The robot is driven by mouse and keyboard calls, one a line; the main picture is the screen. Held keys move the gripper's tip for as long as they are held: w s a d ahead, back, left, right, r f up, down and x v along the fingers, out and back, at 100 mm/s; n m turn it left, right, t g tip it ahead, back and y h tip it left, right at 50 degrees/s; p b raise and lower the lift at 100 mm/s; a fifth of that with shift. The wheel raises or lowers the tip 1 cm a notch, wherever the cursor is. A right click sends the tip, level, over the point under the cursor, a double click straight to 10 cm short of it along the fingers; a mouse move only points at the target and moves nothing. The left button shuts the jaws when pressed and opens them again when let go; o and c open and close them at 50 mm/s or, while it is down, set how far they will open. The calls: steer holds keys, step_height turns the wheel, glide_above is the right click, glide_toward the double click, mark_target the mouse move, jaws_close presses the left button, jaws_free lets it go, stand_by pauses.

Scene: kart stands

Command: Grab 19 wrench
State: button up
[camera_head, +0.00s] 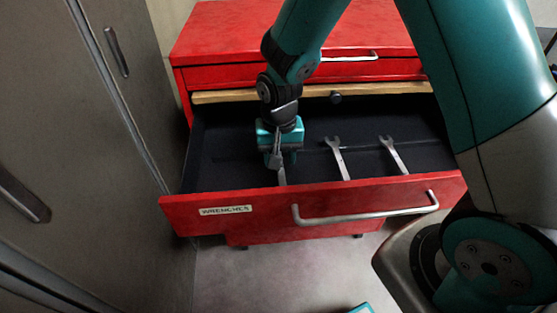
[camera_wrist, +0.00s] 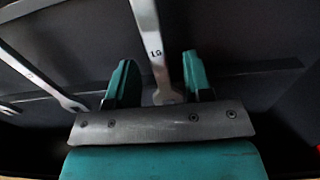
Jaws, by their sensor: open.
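The wrench marked 19 (camera_wrist: 153,45) lies between the two open teal fingers of my gripper (camera_wrist: 160,82) in the wrist view, with a gap on each side. In the head view my gripper (camera_head: 279,160) reaches down into the open drawer, over the leftmost wrench (camera_head: 282,175), whose upper part it hides. Two more wrenches lie to the right in the drawer, a middle one (camera_head: 338,158) and a right one (camera_head: 394,155). In the wrist view a neighbouring wrench (camera_wrist: 40,78) shows at the left; its marking is not readable.
The red drawer (camera_head: 380,197) is pulled out, labelled WRENCHES, with a silver handle (camera_head: 365,213). Its walls surround my gripper. The red cabinet (camera_head: 225,40) has a wooden board (camera_head: 230,97) above the drawer. Grey lockers (camera_head: 75,140) stand close at the left.

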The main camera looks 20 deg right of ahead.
steer(key=shift+f, duration=0.1)
stand_by(0.3)
jaws_close()
